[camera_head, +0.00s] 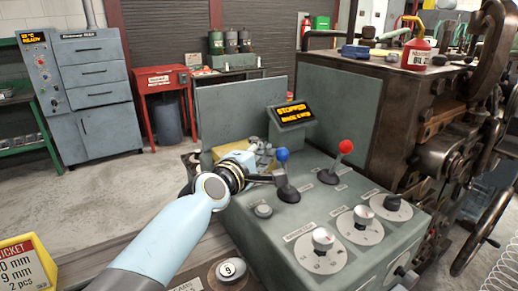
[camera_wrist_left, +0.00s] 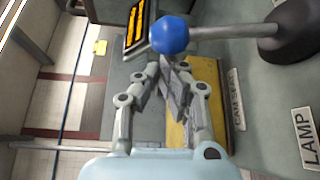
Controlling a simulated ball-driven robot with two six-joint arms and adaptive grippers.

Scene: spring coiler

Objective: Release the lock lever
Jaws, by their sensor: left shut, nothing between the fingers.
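Two ball-topped levers stand on the grey control console (camera_head: 330,255). One lever has a blue knob (camera_head: 282,155) and a dark base; the other has a red knob (camera_head: 346,147). I cannot read which one is labelled as the lock. My left gripper (camera_head: 272,177) is shut and empty, just left of the blue-knobbed lever's shaft. In the left wrist view the blue knob (camera_wrist_left: 170,35) and its shaft lie just past the closed fingertips (camera_wrist_left: 176,82); whether they touch is unclear. My right gripper is not in view.
Several dials, one a white-capped dial (camera_head: 323,240), sit on the console front. A display (camera_head: 292,114) reading "STOPPED" stands behind the levers. A yellow block (camera_head: 228,149) lies behind my left gripper. Heavy machinery (camera_head: 450,150) stands on the right.

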